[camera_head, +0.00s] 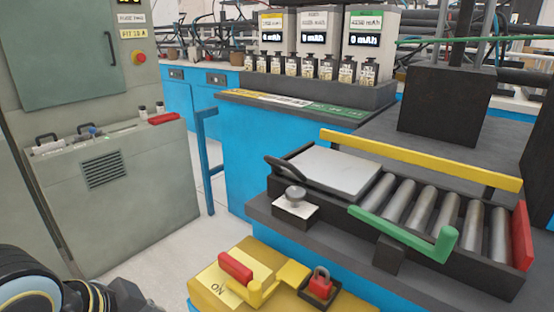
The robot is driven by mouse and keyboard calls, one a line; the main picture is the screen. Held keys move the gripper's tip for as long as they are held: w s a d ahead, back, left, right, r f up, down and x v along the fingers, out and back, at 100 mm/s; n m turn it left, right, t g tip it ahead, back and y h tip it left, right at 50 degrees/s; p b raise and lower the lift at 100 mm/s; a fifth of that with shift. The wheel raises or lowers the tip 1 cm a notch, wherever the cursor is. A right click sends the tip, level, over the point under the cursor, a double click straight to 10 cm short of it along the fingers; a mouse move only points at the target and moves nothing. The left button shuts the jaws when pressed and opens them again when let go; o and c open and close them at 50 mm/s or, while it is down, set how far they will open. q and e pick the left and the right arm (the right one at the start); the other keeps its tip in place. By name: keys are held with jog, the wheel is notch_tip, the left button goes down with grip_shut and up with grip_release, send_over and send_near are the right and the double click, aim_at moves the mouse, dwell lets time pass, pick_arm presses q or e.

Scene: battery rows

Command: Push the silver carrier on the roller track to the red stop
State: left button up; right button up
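The silver carrier (341,169) is a flat, light grey plate lying at the left end of the roller track (425,205). Bare metal rollers lie to its right. The red stop (521,236) stands upright at the track's right end, apart from the carrier. My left arm reaches in at the bottom left corner, far from the track. A dark part of what seems to be my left gripper (128,296) shows there, with its fingers cut off or hidden. My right gripper is not in view.
A green bar (403,235) with an upright end runs along the track's front, and a yellow rail (420,160) along its back. A round knob (295,194) sits at the front left. A yellow box (230,277) with a red handle and a red padlock (320,284) stands in front.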

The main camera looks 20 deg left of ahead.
pick_arm(q)
jog(key=w+d+r+m+t+h, duration=0.3)
jog(key=w+d+r+m+t, duration=0.15)
jog(key=w+r+m, duration=0.5)
jog(key=m+t+h, duration=0.2)
jog(key=m+t, duration=0.3)
jog(key=m, duration=0.2)
send_near(276, 163)
jog(key=x, duration=1)
jog(key=shift+w+d, duration=0.15)
jog(key=shift+w, duration=0.15)
jog(key=shift+c, duration=0.2)
jog(key=shift+g, duration=0.25)
grip_shut()
jog(key=shift+f, duration=0.1)
